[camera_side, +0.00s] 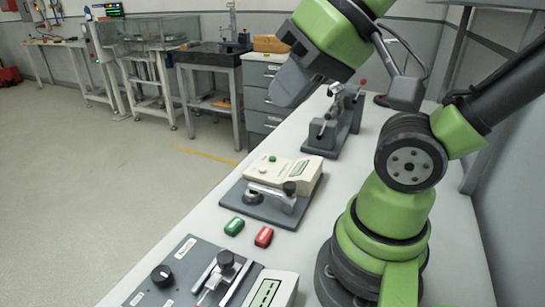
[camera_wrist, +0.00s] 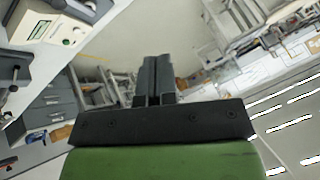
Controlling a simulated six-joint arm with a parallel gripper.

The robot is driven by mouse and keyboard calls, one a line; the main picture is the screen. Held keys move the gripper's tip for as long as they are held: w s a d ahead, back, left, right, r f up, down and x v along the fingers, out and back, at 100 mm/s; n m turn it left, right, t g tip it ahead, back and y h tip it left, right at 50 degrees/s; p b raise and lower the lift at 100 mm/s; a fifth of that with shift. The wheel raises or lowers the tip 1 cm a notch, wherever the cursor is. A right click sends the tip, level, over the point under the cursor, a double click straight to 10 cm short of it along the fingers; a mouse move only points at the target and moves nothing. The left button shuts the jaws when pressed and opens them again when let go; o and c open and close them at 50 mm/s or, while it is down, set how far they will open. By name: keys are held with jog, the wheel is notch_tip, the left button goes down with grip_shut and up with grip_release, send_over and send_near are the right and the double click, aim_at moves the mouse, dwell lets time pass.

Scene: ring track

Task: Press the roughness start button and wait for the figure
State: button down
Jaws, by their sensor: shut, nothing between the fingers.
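A beige instrument with a small display (camera_side: 298,172) sits on a dark grey base plate on the bench in the side view. A green button (camera_side: 272,158) and a pale button (camera_side: 263,170) show on its top. I cannot read which button is the roughness start. The instrument also shows at the top left of the wrist view (camera_wrist: 62,22), with its green button (camera_wrist: 66,42). My gripper (camera_wrist: 153,78) is shut and empty in the wrist view, its two dark fingers together. In the side view its grey body hangs above the bench, apart from the instrument.
A green block (camera_side: 234,226) and a red block (camera_side: 263,237) lie in front of the instrument. A panel with a black knob (camera_side: 162,275) is at the near edge. A grey clamp-like fixture (camera_side: 335,125) stands behind. Bare bench lies between.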

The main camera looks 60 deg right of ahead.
jog(key=shift+w, duration=0.1)
jog(key=w+d+f+m+g, duration=0.1)
jog(key=w+d+m, duration=0.2)
jog(key=w+m, duration=0.4)
jog(key=m+t, duration=0.3)
jog(key=m, duration=1.1)
send_over(273, 158)
notch_tip(273, 158, down, 15)
jog(key=shift+f, duration=0.2)
jog(key=shift+f, duration=4.4)
